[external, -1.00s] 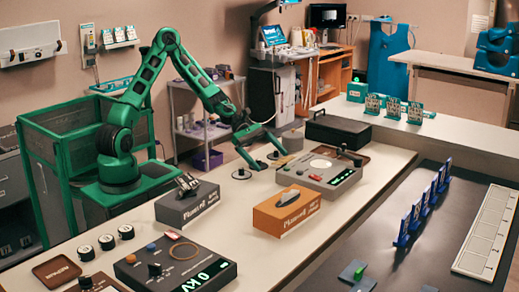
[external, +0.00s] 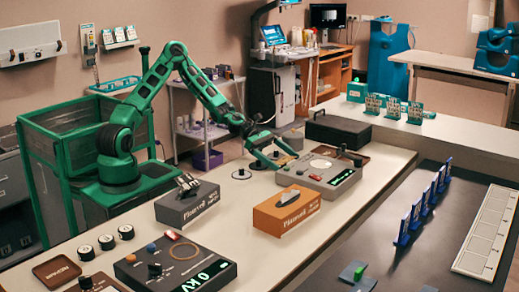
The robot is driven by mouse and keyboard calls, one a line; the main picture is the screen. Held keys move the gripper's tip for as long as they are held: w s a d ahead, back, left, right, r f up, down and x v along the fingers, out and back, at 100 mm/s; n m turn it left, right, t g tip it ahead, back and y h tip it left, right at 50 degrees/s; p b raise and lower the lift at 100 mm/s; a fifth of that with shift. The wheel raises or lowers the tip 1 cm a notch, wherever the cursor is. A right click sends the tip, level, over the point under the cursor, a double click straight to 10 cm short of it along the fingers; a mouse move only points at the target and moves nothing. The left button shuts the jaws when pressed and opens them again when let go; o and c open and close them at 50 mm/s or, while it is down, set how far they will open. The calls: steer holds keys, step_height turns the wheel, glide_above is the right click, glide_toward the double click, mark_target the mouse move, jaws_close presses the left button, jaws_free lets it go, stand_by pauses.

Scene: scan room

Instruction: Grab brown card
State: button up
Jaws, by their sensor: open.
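My gripper (external: 278,160) is open, low over the far part of the white counter, just left of the grey control console. Its two green fingers are spread and point down to the right. A small tan patch (external: 281,158) shows between the fingers; it may be the brown card, but it is too small and too covered to be sure. I cannot tell whether the fingers touch it.
The grey console (external: 333,182) stands close to the right of my gripper. An orange-brown box (external: 287,211) and a grey box (external: 187,205) stand nearer on the white counter (external: 225,245). A black case (external: 338,130) lies behind.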

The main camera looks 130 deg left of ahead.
steer(key=shift+w+f, duration=0.25)
steer(key=shift+w, duration=0.3)
steer(key=shift+c, duration=0.6)
steer(key=c, duration=1.1)
steer(key=shift+r, duration=0.1)
